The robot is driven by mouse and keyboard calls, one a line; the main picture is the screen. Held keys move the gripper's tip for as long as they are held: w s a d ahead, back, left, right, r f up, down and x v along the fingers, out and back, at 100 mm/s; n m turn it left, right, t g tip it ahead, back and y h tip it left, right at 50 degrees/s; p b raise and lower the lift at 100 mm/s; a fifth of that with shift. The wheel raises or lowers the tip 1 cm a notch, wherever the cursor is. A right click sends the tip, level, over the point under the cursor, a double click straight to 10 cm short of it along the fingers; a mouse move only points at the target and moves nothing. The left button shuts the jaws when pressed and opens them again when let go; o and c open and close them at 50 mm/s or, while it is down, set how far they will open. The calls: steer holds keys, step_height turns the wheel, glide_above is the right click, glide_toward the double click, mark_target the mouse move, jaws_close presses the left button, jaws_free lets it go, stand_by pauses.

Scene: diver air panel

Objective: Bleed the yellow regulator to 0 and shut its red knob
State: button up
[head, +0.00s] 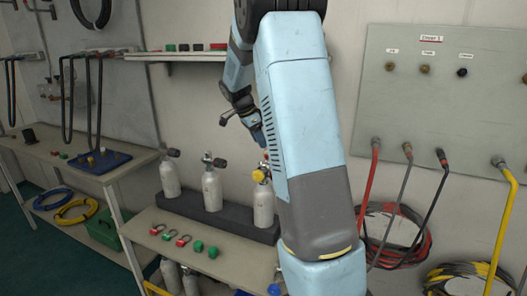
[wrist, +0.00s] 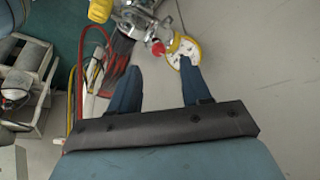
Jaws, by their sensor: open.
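The yellow regulator (head: 260,175) sits on top of the rightmost of three white cylinders (head: 263,207), partly hidden by my arm. In the wrist view its metal body lies at the top, with a yellow knob (wrist: 100,10) cut by the frame edge. A round gauge (wrist: 184,50) with a white face and yellow rim is at its right; the reading is too small to tell. The red knob (wrist: 157,47) is just left of the gauge. My gripper (wrist: 157,80) is open and empty, its two blue fingertips below and apart from the red knob. In the head view my gripper (head: 258,134) is above the regulator.
A dark block (head: 212,212) holds the cylinders on a bench. A wall panel (head: 440,90) with several hoses hangs at the right. A shelf (head: 180,56) runs behind my gripper.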

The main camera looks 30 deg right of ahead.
mark_target(265, 160)
steer(key=shift+x, duration=2.9)
steer(key=shift+c, duration=0.5)
steer(key=shift+s, duration=0.1)
jaws_close()
